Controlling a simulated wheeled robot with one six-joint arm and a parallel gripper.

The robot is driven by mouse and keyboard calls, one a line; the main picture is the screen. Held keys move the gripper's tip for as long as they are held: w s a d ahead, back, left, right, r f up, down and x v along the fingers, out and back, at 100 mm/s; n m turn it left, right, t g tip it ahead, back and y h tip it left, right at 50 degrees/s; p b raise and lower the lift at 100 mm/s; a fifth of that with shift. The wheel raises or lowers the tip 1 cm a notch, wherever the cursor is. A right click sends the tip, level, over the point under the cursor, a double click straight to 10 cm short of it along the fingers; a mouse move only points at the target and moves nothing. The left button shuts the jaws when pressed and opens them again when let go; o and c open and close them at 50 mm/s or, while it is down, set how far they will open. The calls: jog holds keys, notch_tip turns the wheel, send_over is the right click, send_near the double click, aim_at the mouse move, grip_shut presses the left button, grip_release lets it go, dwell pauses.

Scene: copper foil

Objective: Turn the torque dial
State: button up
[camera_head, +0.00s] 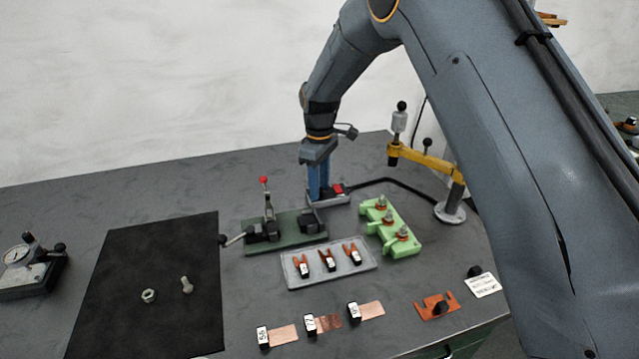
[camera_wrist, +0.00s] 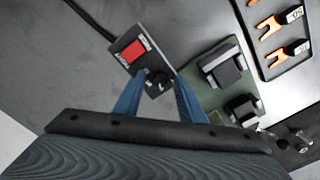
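A small grey box with a red switch (camera_wrist: 133,51) and a round black knob (camera_wrist: 157,83) shows in the wrist view. The knob seems to be the torque dial, though the lettering beside it is too small to read. My gripper (camera_wrist: 158,78) is open, with its blue fingers on either side of the knob. I cannot tell whether they touch it. In the head view my gripper (camera_head: 319,196) points down at the box (camera_head: 330,201) at the back of the bench. The knob is hidden there by the fingers.
A green toggle-clamp fixture (camera_head: 305,235) stands close in front of the box, with a light green block (camera_head: 400,238) to the right. A yellow-armed stand (camera_head: 425,160) is at the back right. A grey tray (camera_head: 300,277) holds orange forked terminals. A black cable runs behind.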

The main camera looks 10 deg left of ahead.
jog(key=shift+f, duration=0.15)
grip_shut()
jog(key=shift+m, duration=0.4)
jog(key=m+b, duration=0.1)
jog(key=m, duration=0.4)
jog(key=shift+m, duration=0.3)
jog(key=m+b, duration=0.1)
jog(key=m, duration=0.4)
jog(key=shift+m, duration=0.3)
grip_release()
